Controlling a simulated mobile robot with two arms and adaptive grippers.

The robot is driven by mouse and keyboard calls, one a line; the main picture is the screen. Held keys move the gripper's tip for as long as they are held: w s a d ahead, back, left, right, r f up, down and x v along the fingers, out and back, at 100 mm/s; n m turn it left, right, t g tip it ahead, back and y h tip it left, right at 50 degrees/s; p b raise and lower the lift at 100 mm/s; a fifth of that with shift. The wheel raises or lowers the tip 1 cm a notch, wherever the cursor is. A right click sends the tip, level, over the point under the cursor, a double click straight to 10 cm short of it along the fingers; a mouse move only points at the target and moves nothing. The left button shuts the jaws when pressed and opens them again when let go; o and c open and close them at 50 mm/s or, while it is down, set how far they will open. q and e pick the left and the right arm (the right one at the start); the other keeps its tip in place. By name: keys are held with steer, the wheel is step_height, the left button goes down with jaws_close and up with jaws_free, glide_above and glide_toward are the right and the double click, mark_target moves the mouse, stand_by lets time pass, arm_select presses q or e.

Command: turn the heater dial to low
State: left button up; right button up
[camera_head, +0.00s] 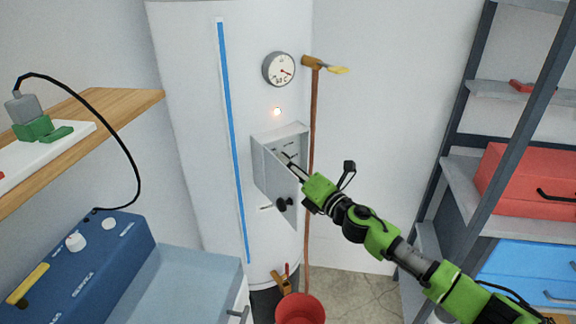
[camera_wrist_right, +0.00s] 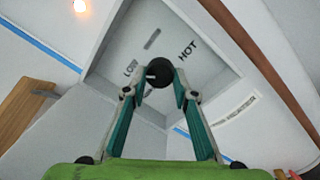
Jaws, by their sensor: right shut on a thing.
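The heater (camera_head: 185,120) is a tall white cylinder with a blue stripe. A grey control box (camera_head: 292,132) stands out from its front, with its cover hanging open. In the right wrist view the black round dial (camera_wrist_right: 159,71) sits inside the box, with LOW to its left and HOT to its upper right. My right gripper (camera_head: 291,165) reaches into the box from the lower right. Its two fingertips (camera_wrist_right: 159,88) are closed on the dial's sides. The dial's pointing direction is too small to tell. My left gripper is not in view.
A round gauge (camera_head: 279,69) and a lit lamp (camera_head: 277,112) are above the box. A red bucket (camera_head: 300,309) stands below. A blue machine (camera_head: 85,265) is at the left; shelves with a red toolbox (camera_head: 515,180) are at the right.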

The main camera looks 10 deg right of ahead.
steer(key=shift+f, duration=0.1)
stand_by(0.3)
steer(key=o, duration=1.1)
steer(key=v, duration=1.2)
steer(key=shift+w+d, duration=0.1)
